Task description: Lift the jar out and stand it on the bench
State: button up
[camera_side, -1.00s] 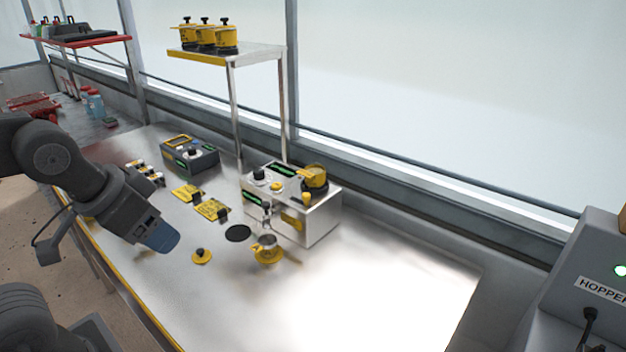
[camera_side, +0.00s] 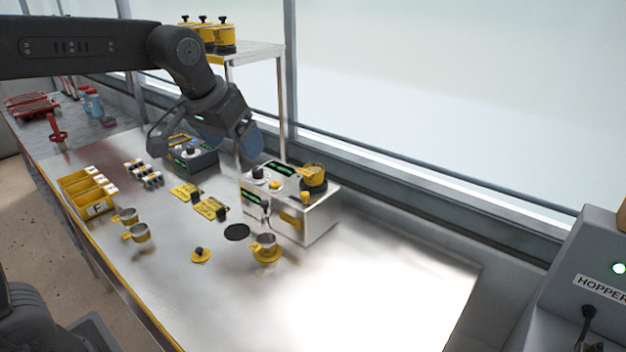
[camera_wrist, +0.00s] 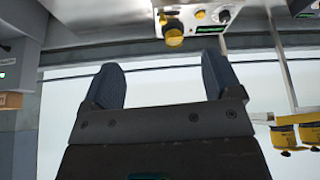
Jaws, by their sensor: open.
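A silver machine box (camera_side: 322,225) stands on the steel bench (camera_side: 370,290). On its top right sits a yellow jar-like vessel (camera_side: 314,173) with a dark lower part. It seems to be the jar, set in the machine's top. In the wrist view a yellow round thing (camera_wrist: 174,37), apparently the same vessel, shows on the machine beyond the fingers. My gripper (camera_side: 250,148) is above and to the left of the machine, apart from the jar. In the wrist view my gripper (camera_wrist: 162,75) has its blue fingers spread wide with nothing between them.
A metal cup with a yellow base (camera_side: 266,248), a yellow lid (camera_side: 201,256) and a black disc (camera_side: 237,232) lie before the machine. Yellow bins (camera_side: 88,192) stand at left. A shelf (camera_side: 262,52) with yellow pots rises behind. The bench's right part is clear.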

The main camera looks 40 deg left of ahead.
jog(key=w+a, duration=0.1)
jog(key=w, duration=0.7)
jog(key=n+g, duration=0.1)
jog(key=n, duration=0.1)
send_near(313, 172)
jog(key=shift+y, duration=0.4)
jog(key=x, duration=0.2)
jog(key=w+x, duration=0.1)
jog(key=x, duration=0.2)
jog(key=shift+a, duration=0.25)
jog(key=shift+x, duration=3.2)
jog(key=shift+c, duration=0.4)
jog(key=c, duration=0.9)
